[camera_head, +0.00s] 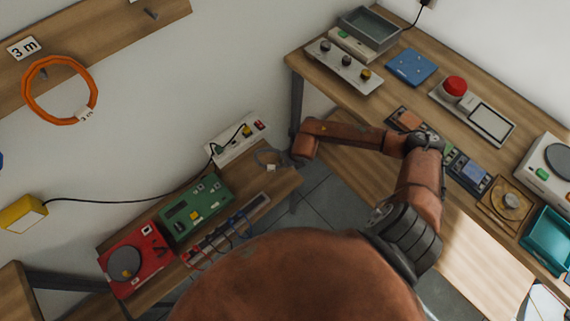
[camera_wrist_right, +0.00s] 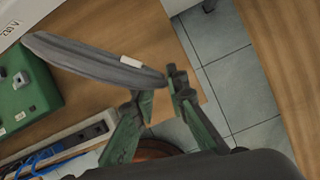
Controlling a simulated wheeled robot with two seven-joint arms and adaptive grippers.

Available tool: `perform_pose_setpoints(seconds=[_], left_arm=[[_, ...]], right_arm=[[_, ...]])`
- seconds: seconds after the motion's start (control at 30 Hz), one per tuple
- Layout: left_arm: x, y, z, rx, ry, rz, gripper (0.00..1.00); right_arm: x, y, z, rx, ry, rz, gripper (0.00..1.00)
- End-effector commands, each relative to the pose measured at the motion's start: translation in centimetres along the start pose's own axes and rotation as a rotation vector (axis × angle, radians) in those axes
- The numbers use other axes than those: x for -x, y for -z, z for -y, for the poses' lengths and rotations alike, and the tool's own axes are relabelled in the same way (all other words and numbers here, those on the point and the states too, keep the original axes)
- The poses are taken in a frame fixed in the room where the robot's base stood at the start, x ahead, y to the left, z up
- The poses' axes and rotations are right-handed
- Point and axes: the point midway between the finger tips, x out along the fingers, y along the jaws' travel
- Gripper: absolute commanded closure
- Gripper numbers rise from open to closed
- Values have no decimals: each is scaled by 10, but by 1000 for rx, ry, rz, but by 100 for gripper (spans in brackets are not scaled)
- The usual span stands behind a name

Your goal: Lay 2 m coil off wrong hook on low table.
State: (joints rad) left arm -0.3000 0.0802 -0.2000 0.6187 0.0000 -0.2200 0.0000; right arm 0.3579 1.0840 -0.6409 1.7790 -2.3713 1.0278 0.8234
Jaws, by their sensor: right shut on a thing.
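A grey coil (camera_head: 268,157) with a white tag is at the right end of the low table (camera_head: 283,183). In the right wrist view the coil (camera_wrist_right: 95,62) shows nearly edge-on over the wood; its tag text is not readable. My right gripper (camera_wrist_right: 163,92) is shut on the coil's near end, above the table's edge. In the head view the right gripper (camera_head: 289,160) is small and partly hidden by its arm. I cannot tell whether the coil touches the wood. My left gripper is out of view.
An orange coil (camera_head: 60,90) hangs on a wall hook under a "3 m" sign (camera_head: 23,48). A higher workbench (camera_head: 322,87) with several devices stands at right.

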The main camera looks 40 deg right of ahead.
Motion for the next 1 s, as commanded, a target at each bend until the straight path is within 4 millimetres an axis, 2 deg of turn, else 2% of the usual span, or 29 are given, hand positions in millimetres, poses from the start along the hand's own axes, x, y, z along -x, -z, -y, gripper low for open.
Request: perform_pose_setpoints(seconds=[0.13, 0.3, 0.5, 0.53, 0.77, 1.0], left_arm=[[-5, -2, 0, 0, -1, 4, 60], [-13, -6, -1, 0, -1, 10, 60], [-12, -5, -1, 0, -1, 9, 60], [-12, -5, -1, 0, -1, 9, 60], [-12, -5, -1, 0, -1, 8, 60], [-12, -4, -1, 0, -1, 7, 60]], right_arm=[[-15, -2, 6, 0, 2, -1, 100], [-38, 9, 6, 1, 1, -1, 100], [-38, 9, 7, 1, 1, 1, 100], [-38, 9, 7, 1, 2, 0, 86], [-38, 9, 7, 1, 2, 0, 70], [-38, 9, 7, 1, 2, 0, 69]])
